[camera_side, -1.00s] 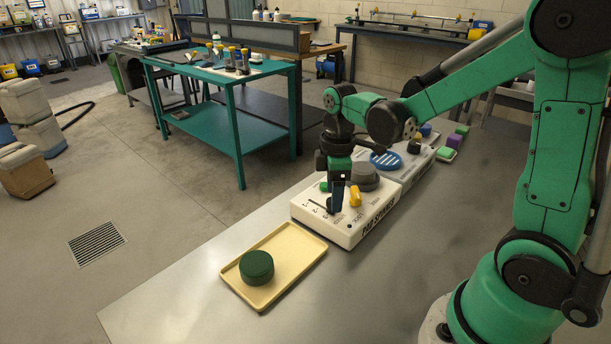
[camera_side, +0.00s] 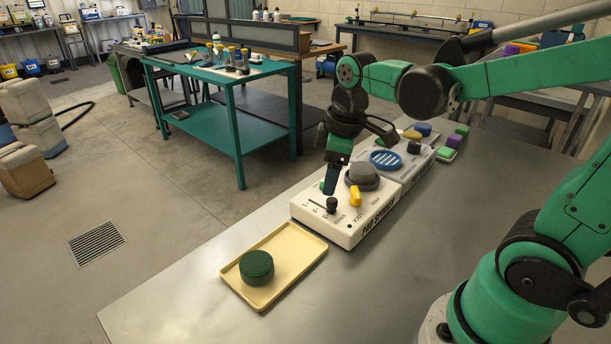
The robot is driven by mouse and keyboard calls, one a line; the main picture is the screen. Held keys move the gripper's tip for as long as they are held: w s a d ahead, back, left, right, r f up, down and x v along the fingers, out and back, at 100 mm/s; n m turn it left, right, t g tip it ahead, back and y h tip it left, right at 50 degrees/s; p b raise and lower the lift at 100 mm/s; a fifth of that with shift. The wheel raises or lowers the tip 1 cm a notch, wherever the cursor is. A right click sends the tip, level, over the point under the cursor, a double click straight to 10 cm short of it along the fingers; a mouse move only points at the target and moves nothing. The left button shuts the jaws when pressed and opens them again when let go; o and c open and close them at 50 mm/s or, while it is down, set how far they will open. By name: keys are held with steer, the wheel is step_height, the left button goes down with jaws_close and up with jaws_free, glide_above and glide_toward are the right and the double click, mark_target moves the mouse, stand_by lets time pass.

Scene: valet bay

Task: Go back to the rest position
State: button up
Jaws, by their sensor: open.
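My gripper (camera_side: 330,190) is at the end of my green and black arm. It hangs tilted above the left part of the white machine box (camera_side: 345,238), near its slot marked with numbers. Its jaws are open with nothing seen between them. A black knob (camera_side: 331,205) stands on the box by the slot, just below and right of the fingertips. A yellow lever (camera_side: 355,197) and a round grey disc (camera_side: 362,174) are also on the box top. The gripper seems apart from the knob, though the exact gap is hard to tell.
A cream tray (camera_side: 302,247) with a dark green round pad (camera_side: 256,267) lies in front of the box. A second unit with a blue striped disc (camera_side: 386,160) stands behind. Green and purple blocks (camera_side: 453,141) lie farther back. The bench (camera_side: 400,280) is bare at right.

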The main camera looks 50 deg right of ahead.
steer(key=a+m+t, duration=0.1)
steer(key=m, duration=0.1)
steer(key=s+a+m+t, duration=0.1)
steer(key=a+m+t, duration=0.1)
steer(key=s+a+r+m+t, duration=0.1)
steer(key=m+t, duration=0.1)
steer(key=shift+s+a, duration=0.2)
steer(key=shift+a, duration=0.1)
stand_by(1.0)
